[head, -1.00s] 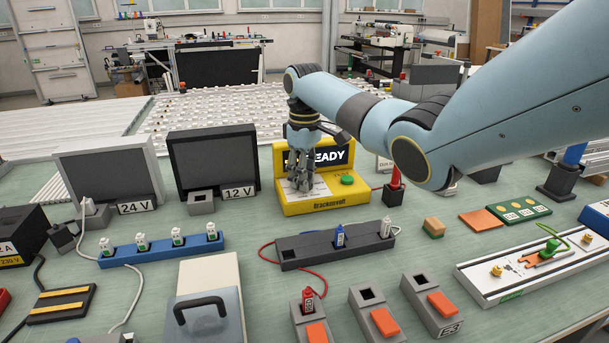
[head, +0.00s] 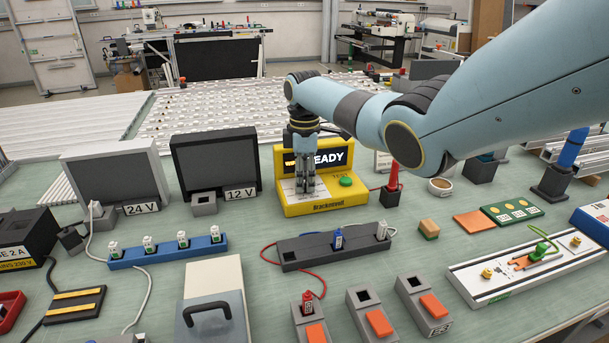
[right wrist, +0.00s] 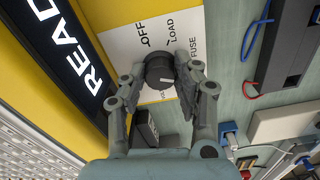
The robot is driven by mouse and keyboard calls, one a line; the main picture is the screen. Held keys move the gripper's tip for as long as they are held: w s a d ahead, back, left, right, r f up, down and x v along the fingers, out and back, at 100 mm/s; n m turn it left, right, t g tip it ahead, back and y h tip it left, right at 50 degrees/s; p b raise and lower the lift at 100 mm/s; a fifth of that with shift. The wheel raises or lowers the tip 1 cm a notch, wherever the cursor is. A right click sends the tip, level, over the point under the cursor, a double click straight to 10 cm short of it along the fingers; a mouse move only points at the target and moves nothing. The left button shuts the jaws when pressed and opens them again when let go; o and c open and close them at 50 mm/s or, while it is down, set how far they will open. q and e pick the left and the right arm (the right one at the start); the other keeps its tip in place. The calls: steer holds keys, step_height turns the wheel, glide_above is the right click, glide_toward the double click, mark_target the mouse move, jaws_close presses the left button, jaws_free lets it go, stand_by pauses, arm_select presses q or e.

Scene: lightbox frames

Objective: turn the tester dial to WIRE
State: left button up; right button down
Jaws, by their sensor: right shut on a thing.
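The yellow tester (head: 322,209) stands at the back middle of the bench. Its display reads READY (head: 330,158), partly hidden by my right gripper. The black round dial (right wrist: 158,70) sits on the tester's white plate (right wrist: 135,42). OFF, LOAD and FUSE are legible there; WIRE is not seen on the plate, part of which my gripper covers. My right gripper (right wrist: 160,78) is shut on the dial, one finger on each side. In the head view my right gripper (head: 306,188) points down at the plate and hides the dial. My left gripper is not in view.
A green button (head: 346,181) is just right of my right gripper on the tester. A red plug in a dark block (head: 391,198) stands right of the tester. The 12 V unit (head: 215,165) is at its left, and a dark socket strip (head: 310,250) lies in front.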

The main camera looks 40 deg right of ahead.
steer(key=shift+n, duration=0.3)
steer(key=c, duration=1)
jaws_free()
steer(key=shift+r, duration=0.35)
step_height(320, 180, up, 11)
steer(key=shift+r, duration=0.15)
